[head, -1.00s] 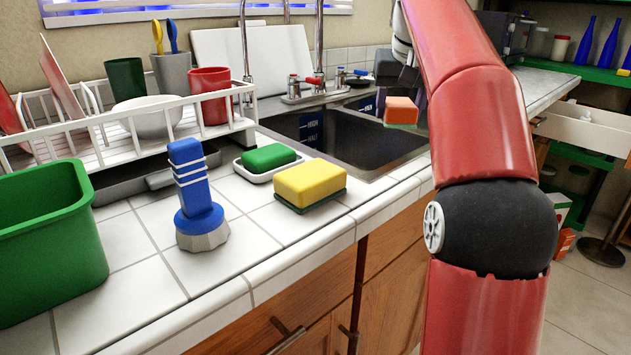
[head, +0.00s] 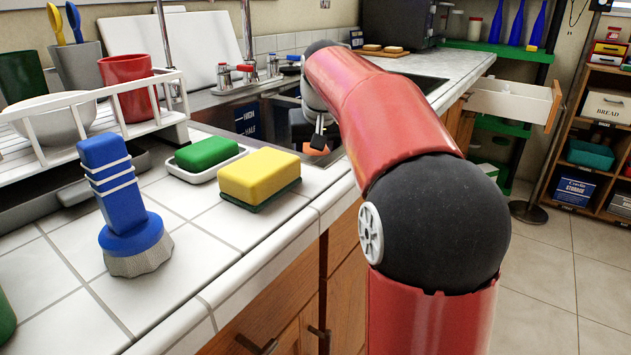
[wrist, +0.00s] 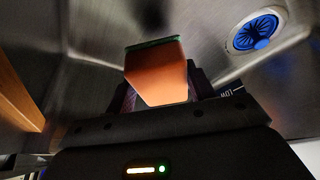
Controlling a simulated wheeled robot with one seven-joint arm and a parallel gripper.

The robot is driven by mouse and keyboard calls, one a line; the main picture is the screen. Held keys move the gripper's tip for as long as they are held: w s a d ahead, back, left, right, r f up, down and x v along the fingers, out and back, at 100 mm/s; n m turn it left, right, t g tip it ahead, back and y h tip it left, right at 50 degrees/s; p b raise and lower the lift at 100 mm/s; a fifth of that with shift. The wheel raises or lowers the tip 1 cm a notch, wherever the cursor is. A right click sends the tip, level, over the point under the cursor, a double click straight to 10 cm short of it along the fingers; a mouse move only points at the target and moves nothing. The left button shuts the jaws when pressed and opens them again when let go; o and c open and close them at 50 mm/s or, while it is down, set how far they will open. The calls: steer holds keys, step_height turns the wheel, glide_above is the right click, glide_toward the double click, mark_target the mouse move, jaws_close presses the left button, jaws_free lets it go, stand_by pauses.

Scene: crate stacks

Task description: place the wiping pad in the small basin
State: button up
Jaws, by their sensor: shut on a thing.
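The wiping pad looks like an orange block with a thin green layer; in the wrist view the pad (wrist: 156,75) sits between the fingers. My gripper (head: 318,141) is shut on it, and the pad's orange end (head: 317,151) shows below it in the head view. The wrist view shows steel basin walls around the pad and a blue drain (wrist: 257,30) to the right. I cannot tell whether the pad touches the basin floor, or which basin this is.
A dish rack (head: 150,105) with a red cup (head: 127,85) stands at the left. An open drawer (head: 512,105) juts out behind my arm.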

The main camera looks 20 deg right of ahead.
steer(key=shift+f+b, duration=0.35)
steer(key=shift+f, duration=2.25)
steer(key=shift+f, duration=0.2)
steer(key=o, duration=1)
steer(key=shift+o, duration=0.2)
steer(key=shift+r, duration=0.5)
steer(key=p+v, duration=0.1)
steer(key=v, duration=1)
steer(key=shift+s+r, duration=0.15)
steer(key=shift+r, duration=0.05)
steer(key=shift+a, duration=0.1)
